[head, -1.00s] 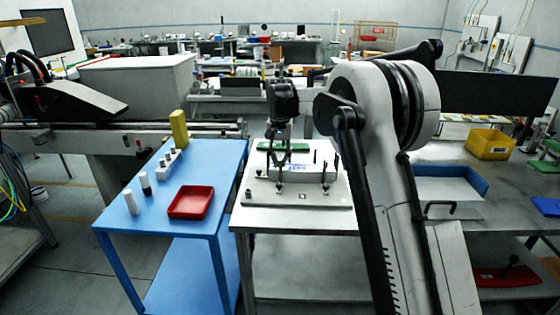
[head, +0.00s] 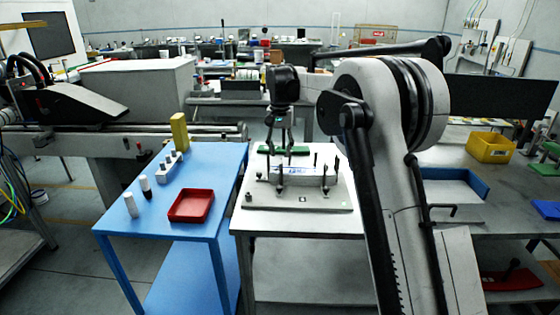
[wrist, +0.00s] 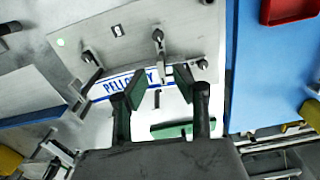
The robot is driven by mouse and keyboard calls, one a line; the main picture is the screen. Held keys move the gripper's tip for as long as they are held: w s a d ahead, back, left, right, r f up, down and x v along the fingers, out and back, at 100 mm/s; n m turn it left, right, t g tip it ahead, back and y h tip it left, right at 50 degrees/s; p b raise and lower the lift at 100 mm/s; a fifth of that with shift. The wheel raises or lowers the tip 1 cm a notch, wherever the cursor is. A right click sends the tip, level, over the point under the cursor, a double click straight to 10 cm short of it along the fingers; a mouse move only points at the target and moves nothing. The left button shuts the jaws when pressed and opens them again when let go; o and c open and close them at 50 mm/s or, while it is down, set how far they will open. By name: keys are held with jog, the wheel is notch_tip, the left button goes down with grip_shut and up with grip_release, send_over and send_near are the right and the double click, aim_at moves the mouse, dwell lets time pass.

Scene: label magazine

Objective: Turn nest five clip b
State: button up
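A light grey fixture plate (head: 325,202) lies on the white table and carries several dark upright clips or pins and a blue-and-white label strip (head: 302,168). The plate (wrist: 195,30) and the strip with blue lettering (wrist: 118,85) also show in the wrist view. A small clip (wrist: 160,60) stands at the plate's edge, close beyond my fingertips. I cannot tell which clip is nest five clip b. My gripper (head: 281,148) is above the back of the fixture, pointing down. In the wrist view my gripper (wrist: 160,84) is open, with nothing clearly held between its fingers.
A green bar (head: 297,150) lies behind the fixture. The blue table (head: 160,222) on the left holds a red tray (head: 190,205), a yellow block (head: 179,130) and several small cylinders. A yellow bin (head: 490,146) stands on the right bench. The white table's front is clear.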

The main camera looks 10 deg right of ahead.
aim_at(280, 163)
notch_tip(280, 163, up, 7)
dwell(0.3)
jog(key=s+d+r+n+t, duration=0.1)
jog(key=s+r+t, duration=0.15)
jog(key=s, duration=0.95)
jog(key=s+d+r+n+t, duration=0.1)
jog(key=s+r, duration=0.3)
jog(key=s, duration=0.8)
jog(key=s+f+t, duration=0.1)
jog(key=s+f, duration=0.3)
jog(key=s, duration=0.3)
jog(key=s+d+f+n+t, duration=0.1)
jog(key=s+f, duration=0.3)
jog(key=s, duration=0.4)
jog(key=s+f+t, duration=0.1)
jog(key=s+f, duration=0.3)
jog(key=s, duration=0.3)
jog(key=shift+s+d+f+n, duration=0.15)
jog(key=shift+s+f+n, duration=0.2)
jog(key=shift+n, duration=0.05)
jog(key=shift+t, duration=0.25)
